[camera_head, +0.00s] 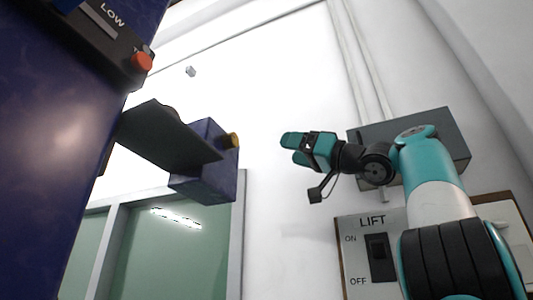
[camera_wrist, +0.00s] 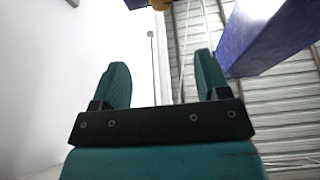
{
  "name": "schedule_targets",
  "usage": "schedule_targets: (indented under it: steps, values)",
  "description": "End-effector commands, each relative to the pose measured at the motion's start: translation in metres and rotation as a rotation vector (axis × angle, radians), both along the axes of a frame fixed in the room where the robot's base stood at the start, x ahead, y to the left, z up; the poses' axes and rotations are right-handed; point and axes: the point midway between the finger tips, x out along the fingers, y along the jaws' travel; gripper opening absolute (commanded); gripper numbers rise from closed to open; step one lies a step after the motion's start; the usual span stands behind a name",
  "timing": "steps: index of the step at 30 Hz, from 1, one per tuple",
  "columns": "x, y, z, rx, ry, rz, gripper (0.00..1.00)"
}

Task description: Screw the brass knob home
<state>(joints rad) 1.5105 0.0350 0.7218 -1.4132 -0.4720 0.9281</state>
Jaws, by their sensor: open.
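The brass knob (camera_head: 233,140) sits on the right face of a dark blue box (camera_head: 212,180) in the head view. In the wrist view the knob (camera_wrist: 160,4) shows only in part at the top edge, beyond my fingertips. My gripper (camera_head: 289,148) is to the right of the knob at about its height, with a clear gap between them. Its teal fingers point toward the knob and are apart and empty in the wrist view (camera_wrist: 162,80). How far the knob is screwed in cannot be told.
A dark bracket (camera_head: 165,140) joins the box to a large blue body (camera_head: 50,130) at left, which bears an orange-red button (camera_head: 142,61). A LIFT switch panel (camera_head: 372,255) and a grey wall box (camera_head: 445,135) are behind my arm. Between gripper and knob is free air.

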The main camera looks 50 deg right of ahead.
Motion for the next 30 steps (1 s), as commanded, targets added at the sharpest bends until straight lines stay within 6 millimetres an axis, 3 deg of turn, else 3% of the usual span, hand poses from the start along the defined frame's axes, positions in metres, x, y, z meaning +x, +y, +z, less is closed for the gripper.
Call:
schedule_targets:
  steps: [11,30]
  values:
    - [0.02,0.015,0.013,-0.025,0.025,0.027,0.69]
    - [0.12,0.051,0.055,-0.026,0.027,0.029,0.69]
